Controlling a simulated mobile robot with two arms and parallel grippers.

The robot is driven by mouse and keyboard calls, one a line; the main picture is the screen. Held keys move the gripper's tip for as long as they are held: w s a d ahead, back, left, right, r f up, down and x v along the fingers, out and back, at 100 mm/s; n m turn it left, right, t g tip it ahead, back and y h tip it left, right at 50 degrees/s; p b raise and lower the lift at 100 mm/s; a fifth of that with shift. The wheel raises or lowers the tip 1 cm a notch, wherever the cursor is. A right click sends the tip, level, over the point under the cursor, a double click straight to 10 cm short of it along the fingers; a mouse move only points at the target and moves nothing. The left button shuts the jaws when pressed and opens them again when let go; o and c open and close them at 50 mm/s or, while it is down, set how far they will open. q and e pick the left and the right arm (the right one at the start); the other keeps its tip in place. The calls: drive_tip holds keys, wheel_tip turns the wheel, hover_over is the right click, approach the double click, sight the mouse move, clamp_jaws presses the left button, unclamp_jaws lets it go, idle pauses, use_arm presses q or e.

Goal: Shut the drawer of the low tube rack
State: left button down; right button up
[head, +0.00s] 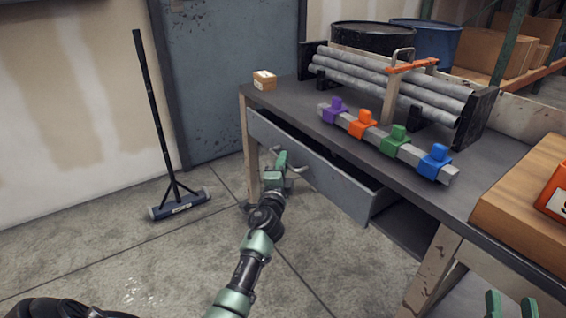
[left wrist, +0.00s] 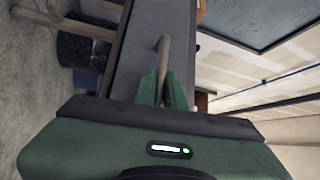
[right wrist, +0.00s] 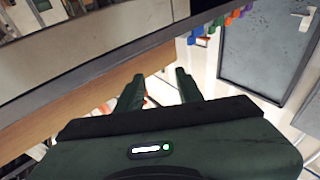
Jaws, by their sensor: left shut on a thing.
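The drawer (head: 335,183) has a grey front and sits under the dark top of the workbench. It stands partly open, with its dark inside showing behind the front. The rack of grey tubes (head: 390,82) lies on the bench top above it. My left gripper (head: 283,163) is shut on the drawer handle (head: 298,168) at the drawer front. In the left wrist view the fingers close on the pale handle bar (left wrist: 163,48). My right gripper (head: 511,305) is at the lower right corner, in front of the bench; its fingers are apart and empty in the right wrist view (right wrist: 160,85).
A grey bar with purple, orange, green and blue clamps (head: 396,146) lies along the bench top. A small box (head: 264,80) stands at the far left corner. A wooden block (head: 530,205) is at the right. A broom (head: 179,204) leans by the door.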

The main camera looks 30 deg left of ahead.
sight(295, 158)
use_arm(q)
drive_tip(key=shift+f, duration=0.1)
